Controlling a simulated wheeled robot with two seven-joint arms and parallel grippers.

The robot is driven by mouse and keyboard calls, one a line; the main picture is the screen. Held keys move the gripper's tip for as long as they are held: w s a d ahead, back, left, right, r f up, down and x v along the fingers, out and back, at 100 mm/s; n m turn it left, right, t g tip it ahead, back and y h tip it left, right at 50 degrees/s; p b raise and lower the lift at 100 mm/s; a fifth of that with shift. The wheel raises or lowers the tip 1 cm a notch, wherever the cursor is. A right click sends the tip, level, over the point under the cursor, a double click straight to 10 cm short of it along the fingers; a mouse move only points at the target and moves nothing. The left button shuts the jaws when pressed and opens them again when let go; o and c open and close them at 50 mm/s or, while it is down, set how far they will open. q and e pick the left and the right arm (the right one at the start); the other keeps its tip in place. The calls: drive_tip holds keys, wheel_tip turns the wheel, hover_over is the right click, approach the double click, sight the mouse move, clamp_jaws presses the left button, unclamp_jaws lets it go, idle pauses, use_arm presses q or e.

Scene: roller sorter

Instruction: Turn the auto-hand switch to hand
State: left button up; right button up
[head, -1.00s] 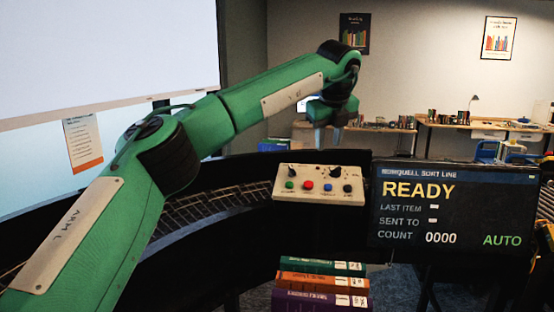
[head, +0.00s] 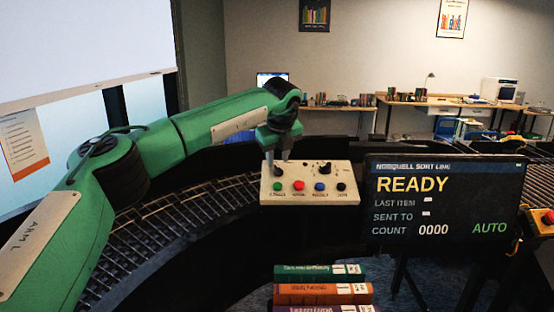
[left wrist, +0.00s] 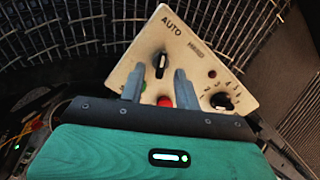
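The cream control panel (head: 330,181) stands beside the roller line. Its auto-hand switch (left wrist: 160,64) is a black knob with a pale pointer, turned roughly toward the AUTO label (left wrist: 171,27); the HAND label (left wrist: 195,47) is to the right. My left gripper (left wrist: 159,86) is open, its two grey fingers apart, with the switch in line with the gap. I cannot tell whether they touch it. In the head view, the left gripper (head: 277,167) is at the panel's left end and partly hides the switch. My right gripper is not in view.
Green, red, blue and black buttons line the panel's front, with another black knob (head: 324,168) to the right. A screen (head: 443,200) reads READY and AUTO. Stacked books (head: 322,290) stand in front. A roller conveyor (head: 160,235) curves at left.

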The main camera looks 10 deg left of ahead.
sight(279, 167)
use_arm(q)
drive_tip(key=shift+d+p+x, duration=0.2)
drive_tip(key=shift+p+x, duration=0.15)
drive_tip(key=shift+x, duration=0.65)
drive_tip(key=shift+f, duration=0.4)
drive_tip(key=shift+w+a+f, duration=0.15)
drive_tip(key=shift+w+f, duration=0.05)
drive_tip(key=shift+f, duration=0.05)
clamp_jaws()
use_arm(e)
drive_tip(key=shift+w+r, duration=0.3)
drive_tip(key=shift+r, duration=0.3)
